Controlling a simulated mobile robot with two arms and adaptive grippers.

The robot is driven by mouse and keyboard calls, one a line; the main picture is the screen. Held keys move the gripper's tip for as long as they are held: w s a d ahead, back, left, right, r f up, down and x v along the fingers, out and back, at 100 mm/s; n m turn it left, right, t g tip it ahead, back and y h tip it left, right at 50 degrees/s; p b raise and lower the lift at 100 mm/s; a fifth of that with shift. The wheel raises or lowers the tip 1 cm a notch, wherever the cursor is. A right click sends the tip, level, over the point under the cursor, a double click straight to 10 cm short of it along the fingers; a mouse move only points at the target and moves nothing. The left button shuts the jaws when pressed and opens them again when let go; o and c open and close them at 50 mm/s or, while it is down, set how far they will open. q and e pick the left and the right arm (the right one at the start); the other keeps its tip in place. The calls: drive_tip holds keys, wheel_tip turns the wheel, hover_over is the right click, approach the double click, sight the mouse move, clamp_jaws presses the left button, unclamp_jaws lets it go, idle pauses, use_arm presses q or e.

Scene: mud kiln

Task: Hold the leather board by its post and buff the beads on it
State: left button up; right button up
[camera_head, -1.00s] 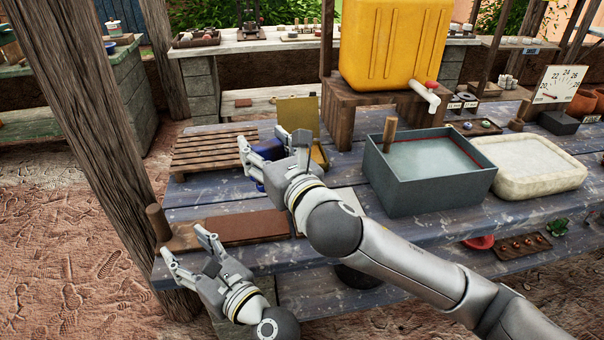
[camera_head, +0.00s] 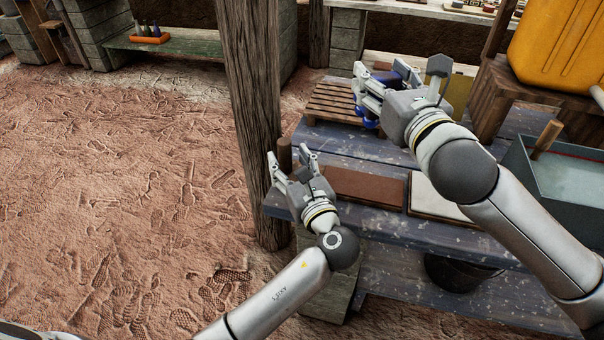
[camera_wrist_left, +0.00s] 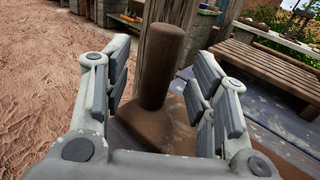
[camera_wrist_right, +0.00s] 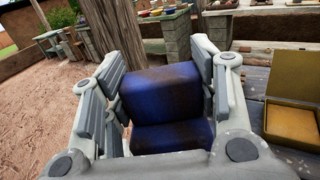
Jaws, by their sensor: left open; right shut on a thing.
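The brown leather board (camera_head: 366,186) lies on the blue-grey table, its upright post (camera_head: 284,153) at its left end. My left gripper (camera_head: 288,160) is open at the post. In the left wrist view the post (camera_wrist_left: 162,65) stands between the open fingers, with gaps on both sides, and the board's end (camera_wrist_left: 172,128) is below. My right gripper (camera_head: 388,82) is shut on a dark blue block, held over the table behind the board. The right wrist view shows the block (camera_wrist_right: 160,95) between the fingers. I cannot make out any beads on the board.
A wooden pillar (camera_head: 252,125) stands close beside the post. A pale panel (camera_head: 437,196) lies right of the board. Behind are a slatted rack (camera_head: 328,104) and an open yellow box (camera_wrist_right: 292,122). A grey tub (camera_head: 575,205) stands at right.

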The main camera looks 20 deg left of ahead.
sight(287, 158)
use_arm(q)
drive_tip(key=shift+x, duration=1.8)
clamp_jaws()
